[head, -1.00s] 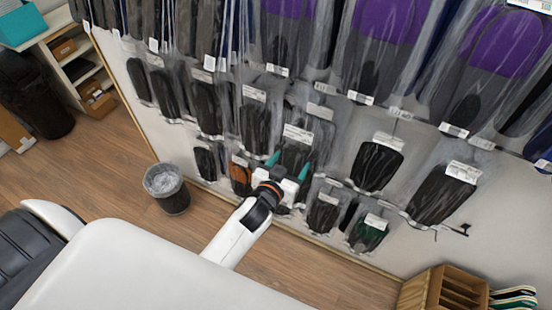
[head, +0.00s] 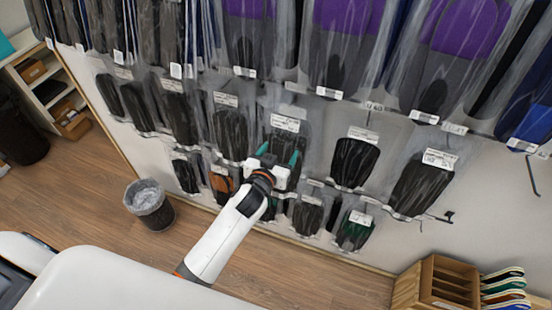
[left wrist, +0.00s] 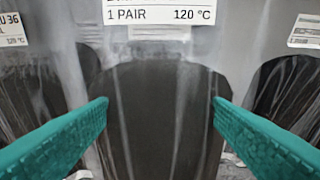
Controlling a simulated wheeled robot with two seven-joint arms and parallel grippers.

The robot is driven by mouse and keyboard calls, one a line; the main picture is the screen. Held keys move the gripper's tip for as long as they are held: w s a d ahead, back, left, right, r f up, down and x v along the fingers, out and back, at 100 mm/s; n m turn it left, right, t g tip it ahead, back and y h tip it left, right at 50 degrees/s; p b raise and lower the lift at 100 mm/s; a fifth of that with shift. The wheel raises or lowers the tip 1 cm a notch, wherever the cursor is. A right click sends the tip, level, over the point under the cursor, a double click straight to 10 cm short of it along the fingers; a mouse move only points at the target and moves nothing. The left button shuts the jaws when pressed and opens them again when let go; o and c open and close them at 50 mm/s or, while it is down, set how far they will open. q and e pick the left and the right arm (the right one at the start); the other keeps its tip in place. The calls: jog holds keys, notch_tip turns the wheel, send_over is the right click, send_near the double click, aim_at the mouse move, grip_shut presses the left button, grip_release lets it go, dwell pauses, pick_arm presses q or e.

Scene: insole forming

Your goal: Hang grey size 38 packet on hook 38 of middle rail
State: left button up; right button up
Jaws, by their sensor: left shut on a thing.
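A clear packet with a dark grey insole pair (head: 290,141) and a white label is in the middle row of the wall display. My left gripper (head: 278,158) is at its lower part, with one teal finger on each side. In the left wrist view the grey packet (left wrist: 160,120) fills the space between the fingers, under a label reading "1 PAIR 120 °C". The gripper is shut on this packet. Its size number is cut off, and the hook behind its top cannot be made out. My right gripper is not in view.
Neighbouring packets hang close on both sides, one at left (head: 230,130) and one at right (head: 354,162). Purple insoles (head: 345,17) hang above; smaller packets (head: 307,215) hang below. A bare hook (head: 437,217) sticks out at right. A bin (head: 150,205) and wooden rack (head: 437,285) stand below.

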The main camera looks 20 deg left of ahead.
pick_arm(q)
jog(key=shift+b+x, duration=0.45)
jog(key=shift+x, duration=0.9)
jog(key=shift+b+x, duration=0.5)
jog(key=shift+x, duration=0.3)
jog(key=o, duration=1.4)
jog(key=shift+f, duration=0.1)
